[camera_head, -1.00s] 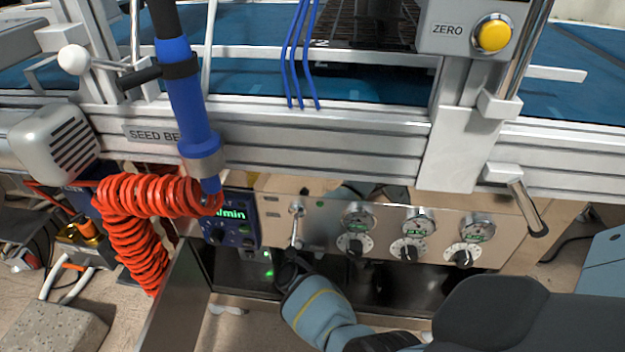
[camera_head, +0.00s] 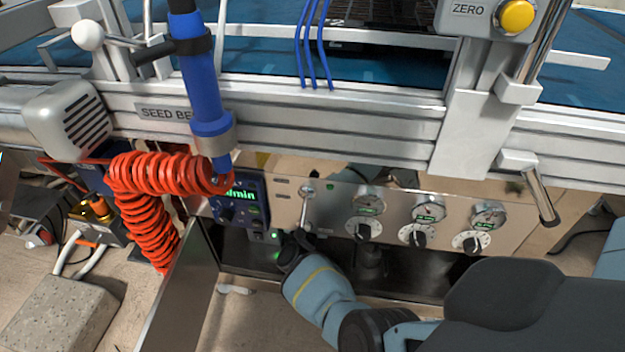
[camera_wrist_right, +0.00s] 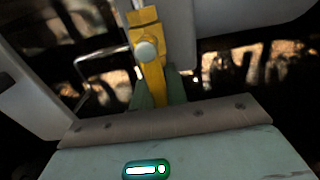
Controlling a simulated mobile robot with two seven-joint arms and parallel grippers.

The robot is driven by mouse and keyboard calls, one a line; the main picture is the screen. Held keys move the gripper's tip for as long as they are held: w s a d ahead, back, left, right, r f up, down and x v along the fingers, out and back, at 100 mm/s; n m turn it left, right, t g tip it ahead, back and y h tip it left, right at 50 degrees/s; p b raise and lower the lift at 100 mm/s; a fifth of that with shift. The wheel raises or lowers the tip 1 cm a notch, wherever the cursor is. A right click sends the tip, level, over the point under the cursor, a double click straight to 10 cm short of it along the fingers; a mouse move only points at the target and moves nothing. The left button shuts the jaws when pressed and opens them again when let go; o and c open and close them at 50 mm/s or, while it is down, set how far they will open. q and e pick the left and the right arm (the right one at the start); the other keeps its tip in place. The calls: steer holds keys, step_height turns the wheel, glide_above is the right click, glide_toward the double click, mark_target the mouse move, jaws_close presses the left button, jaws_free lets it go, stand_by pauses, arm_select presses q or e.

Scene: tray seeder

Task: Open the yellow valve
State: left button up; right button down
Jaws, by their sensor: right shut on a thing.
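In the right wrist view a yellow valve handle (camera_wrist_right: 152,75) with a round silver bolt runs down between my right gripper's greenish fingers (camera_wrist_right: 160,92). The right gripper is shut on this handle. In the head view my right gripper (camera_head: 292,247) is dark and sits low at the bottom edge of the steel control panel (camera_head: 340,215), just below a silver lever. The yellow handle cannot be made out there; the gripper and panel hide it. My left gripper is not in view.
Gauges with black knobs (camera_head: 417,235) line the panel right of the gripper. A blue display unit (camera_head: 240,205) and an orange coiled hose (camera_head: 145,205) are to its left. A metal side wall (camera_head: 180,300) stands left of the gripper, and the aluminium frame (camera_head: 330,130) crosses above.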

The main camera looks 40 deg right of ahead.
steer(key=c, duration=1.4)
jaws_free()
steer(key=p+v, duration=0.2)
steer(key=v, duration=0.5)
steer(key=shift+s+a, duration=0.25)
steer(key=shift+a, duration=0.05)
